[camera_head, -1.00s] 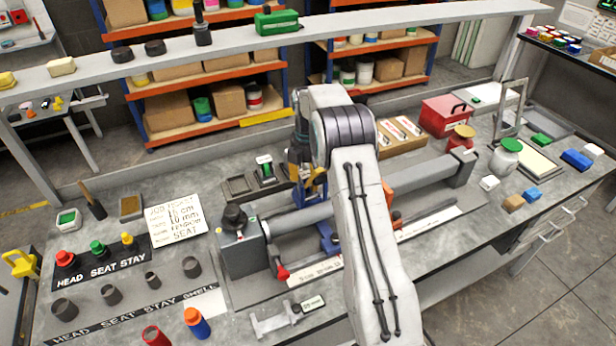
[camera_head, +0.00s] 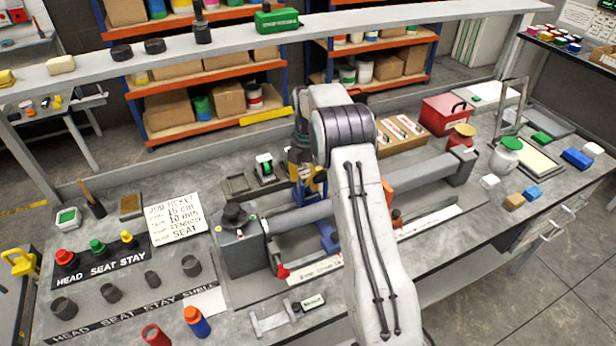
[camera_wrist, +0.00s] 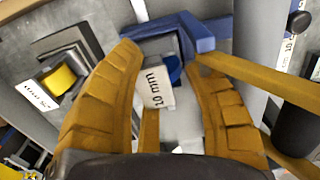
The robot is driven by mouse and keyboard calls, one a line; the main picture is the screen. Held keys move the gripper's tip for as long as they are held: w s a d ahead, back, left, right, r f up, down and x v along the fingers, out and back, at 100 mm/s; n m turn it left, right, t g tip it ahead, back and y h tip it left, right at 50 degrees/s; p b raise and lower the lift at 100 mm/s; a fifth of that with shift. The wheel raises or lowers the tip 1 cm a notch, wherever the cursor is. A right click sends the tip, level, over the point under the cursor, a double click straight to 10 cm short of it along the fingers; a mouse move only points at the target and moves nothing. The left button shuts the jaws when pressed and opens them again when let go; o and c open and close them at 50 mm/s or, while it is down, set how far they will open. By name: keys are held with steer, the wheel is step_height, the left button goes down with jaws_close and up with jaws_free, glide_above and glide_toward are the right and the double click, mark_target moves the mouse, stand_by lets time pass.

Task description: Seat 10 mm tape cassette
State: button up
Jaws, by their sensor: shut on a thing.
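My gripper (camera_head: 308,182) is over the back side of the long grey tube (camera_head: 300,217), partly hidden by my arm in the head view. The blue bracket (camera_wrist: 180,33) lies right by the fingertips and the cassette's far end. I cannot tell whether the cassette touches or sits in it. The blue bracket also shows in the head view (camera_head: 328,237), largely hidden by my arm.
Another cassette, with a yellow reel (camera_wrist: 62,79), sits in a dark holder left of my gripper. A job ticket (camera_head: 177,222) reading 10 mm lies on the bench. A grey end block (camera_head: 240,250) stands at the tube's left end.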

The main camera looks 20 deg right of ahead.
steer(key=shift+f, duration=0.1)
steer(key=o, duration=1.7)
steer(key=shift+o, duration=0.2)
steer(key=shift+r, duration=0.2)
